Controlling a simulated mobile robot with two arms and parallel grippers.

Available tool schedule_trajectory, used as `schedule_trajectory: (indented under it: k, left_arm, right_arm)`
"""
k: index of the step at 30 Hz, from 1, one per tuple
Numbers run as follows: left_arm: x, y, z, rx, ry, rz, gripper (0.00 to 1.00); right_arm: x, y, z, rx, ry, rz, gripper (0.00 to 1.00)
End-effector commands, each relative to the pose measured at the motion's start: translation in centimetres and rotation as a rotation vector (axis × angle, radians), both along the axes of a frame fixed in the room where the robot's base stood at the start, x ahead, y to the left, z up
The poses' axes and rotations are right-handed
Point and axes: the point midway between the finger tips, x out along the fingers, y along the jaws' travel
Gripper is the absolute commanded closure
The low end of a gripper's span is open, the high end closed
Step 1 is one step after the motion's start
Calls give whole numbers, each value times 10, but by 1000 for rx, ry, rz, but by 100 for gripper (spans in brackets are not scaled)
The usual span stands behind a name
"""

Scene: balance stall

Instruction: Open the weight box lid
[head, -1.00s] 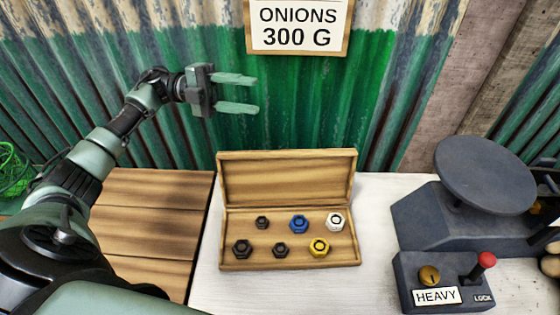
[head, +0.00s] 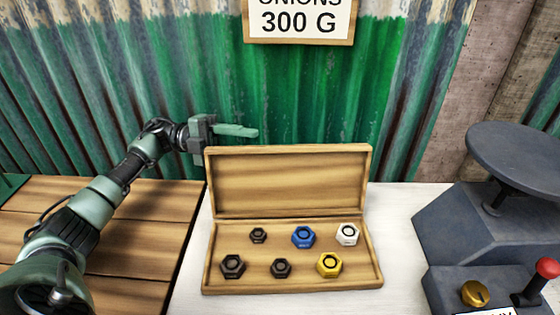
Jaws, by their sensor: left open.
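The wooden weight box (head: 290,284) stands on the white table in the middle of the head view. Its lid (head: 290,180) is raised and stands upright at the back. Inside lie hexagonal weights: a blue one (head: 303,237), a white one (head: 347,234), a yellow one (head: 329,265) and several dark ones (head: 233,266). My left gripper (head: 240,131) is open and empty, above the lid's upper left corner in the picture. Its fingers overlap each other from this angle. It appears apart from the lid. My right gripper is not in view.
A grey scale with a round pan (head: 515,158) stands on the right. In front of it is a control box with a brass knob (head: 475,293) and a red-topped lever (head: 548,268). A brown slatted wooden surface (head: 130,270) lies left. A sign (head: 300,22) hangs on the corrugated wall.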

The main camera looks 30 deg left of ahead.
Motion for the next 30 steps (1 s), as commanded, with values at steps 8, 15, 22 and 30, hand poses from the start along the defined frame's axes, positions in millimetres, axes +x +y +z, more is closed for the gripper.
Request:
schedule_trajectory:
  k: [8,15,22,30]
  left_arm:
    - [3,-30,2,-1,-1,-4,56]
    - [9,-65,6,-2,0,-3,56]
    - [11,-77,7,0,0,0,56]
    - [11,-77,7,0,0,0,75]
  right_arm:
    - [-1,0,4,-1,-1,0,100]
    - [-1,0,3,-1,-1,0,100]
    - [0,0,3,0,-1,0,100]
    - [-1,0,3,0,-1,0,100]
